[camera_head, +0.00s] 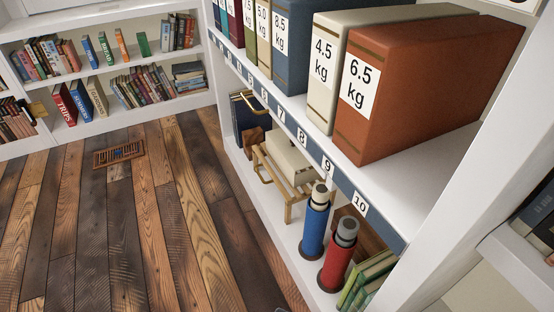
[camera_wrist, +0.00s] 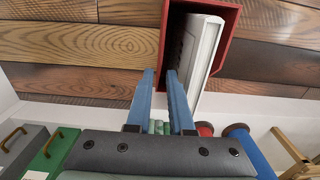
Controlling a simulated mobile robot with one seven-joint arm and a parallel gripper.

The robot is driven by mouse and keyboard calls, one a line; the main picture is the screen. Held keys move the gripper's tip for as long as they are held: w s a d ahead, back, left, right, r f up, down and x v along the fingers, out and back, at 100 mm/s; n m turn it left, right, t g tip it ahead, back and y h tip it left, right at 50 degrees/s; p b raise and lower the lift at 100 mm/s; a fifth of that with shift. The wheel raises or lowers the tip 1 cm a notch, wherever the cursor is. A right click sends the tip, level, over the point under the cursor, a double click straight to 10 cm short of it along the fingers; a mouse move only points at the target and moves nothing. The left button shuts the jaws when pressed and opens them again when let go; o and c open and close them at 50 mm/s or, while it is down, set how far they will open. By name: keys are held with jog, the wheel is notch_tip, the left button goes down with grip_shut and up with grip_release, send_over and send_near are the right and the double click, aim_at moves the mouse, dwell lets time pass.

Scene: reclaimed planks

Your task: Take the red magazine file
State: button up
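The red magazine file (camera_wrist: 231,20) shows in the wrist view, upper middle, as an open red holder above the plank floor. A white and grey item (camera_wrist: 204,48) is inside it. My gripper (camera_wrist: 161,72) has two blue fingers, apart, with their tips at the left wall of the file. The left fingertip is outside that wall and the right one overlaps the dark inside. I cannot tell whether either touches. The file and my gripper are not clearly seen in the head view.
A white shelf unit holds weight-marked boxes, including a terracotta 6.5 kg box (camera_head: 419,82). On its bottom shelf are a blue tube (camera_head: 314,224), a red tube (camera_head: 338,259) and green books (camera_head: 369,277). The plank floor (camera_head: 130,220) is mostly clear, with a floor vent (camera_head: 119,154).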

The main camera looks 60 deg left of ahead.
notch_tip(320, 180, down, 4)
jog(key=shift+r+b, duration=0.15)
jog(key=shift+b, duration=0.9)
jog(key=shift+r, duration=0.1)
jog(key=shift+c, duration=0.2)
grip_shut()
jog(key=shift+w+r, duration=0.15)
